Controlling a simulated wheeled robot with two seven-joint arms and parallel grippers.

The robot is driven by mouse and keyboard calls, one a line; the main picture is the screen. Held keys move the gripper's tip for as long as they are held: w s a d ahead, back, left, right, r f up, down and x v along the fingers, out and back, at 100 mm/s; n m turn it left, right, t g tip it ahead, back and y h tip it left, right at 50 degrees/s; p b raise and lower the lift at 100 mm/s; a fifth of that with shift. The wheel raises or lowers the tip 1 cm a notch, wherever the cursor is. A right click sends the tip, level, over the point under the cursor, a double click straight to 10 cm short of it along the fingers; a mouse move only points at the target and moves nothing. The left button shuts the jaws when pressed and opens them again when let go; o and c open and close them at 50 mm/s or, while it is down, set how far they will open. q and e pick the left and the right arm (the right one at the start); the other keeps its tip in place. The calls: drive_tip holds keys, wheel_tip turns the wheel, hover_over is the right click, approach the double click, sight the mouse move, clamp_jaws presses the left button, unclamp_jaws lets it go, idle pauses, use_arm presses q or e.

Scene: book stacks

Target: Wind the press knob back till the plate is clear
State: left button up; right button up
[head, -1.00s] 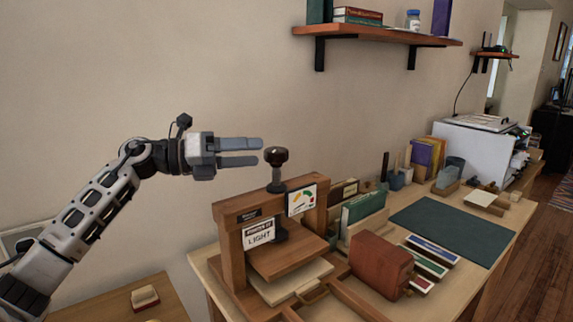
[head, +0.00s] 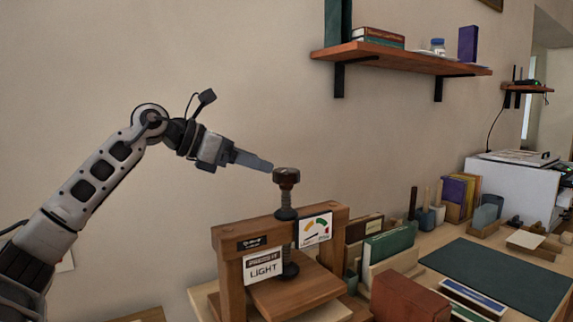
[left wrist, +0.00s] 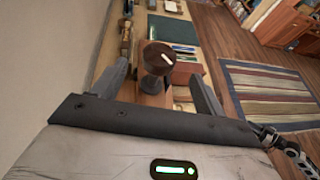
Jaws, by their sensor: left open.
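The wooden press (head: 282,252) stands on the bench with a dark brown knob (head: 286,177) on top of its screw. A "PRESS IT LIGHT" sign and a coloured gauge (head: 315,231) are on its front. The wooden plate (head: 297,290) sits under the crossbeam, below the screw's dark foot (head: 290,270). My left gripper (head: 268,166) points down and right, with its fingertips beside the knob. In the left wrist view the knob (left wrist: 158,55) shows beyond and between the two open fingers, with a white mark on top. I cannot tell whether the fingers touch it.
A wall shelf (head: 400,58) with books hangs above. Right of the press are a green book (head: 388,244), a reddish-brown block (head: 408,298), a dark green mat (head: 500,275) and a white box (head: 512,187). The wall space above the knob is clear.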

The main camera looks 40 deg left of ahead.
sight(283, 170)
use_arm(q)
drive_tip(key=p+x, duration=0.5)
drive_tip(key=x, duration=0.2)
drive_tip(key=shift+w+d+r, duration=0.1)
drive_tip(key=shift+w+r, duration=0.05)
drive_tip(key=shift+w+d+f, duration=0.15)
drive_tip(key=shift+w+f, duration=0.1)
drive_tip(key=shift+w, duration=0.05)
use_arm(e)
drive_tip(key=shift+w+d+r+g, duration=0.1)
drive_tip(key=shift+r+g, duration=0.05)
drive_tip(key=shift+r, duration=0.45)
drive_tip(key=shift+w+d+r+g, duration=0.1)
drive_tip(key=shift+r+g, duration=0.05)
drive_tip(key=shift+r, duration=0.4)
drive_tip(key=shift+s, duration=0.1)
use_arm(q)
drive_tip(key=c, duration=1)
use_arm(e)
drive_tip(key=shift+f, duration=0.1)
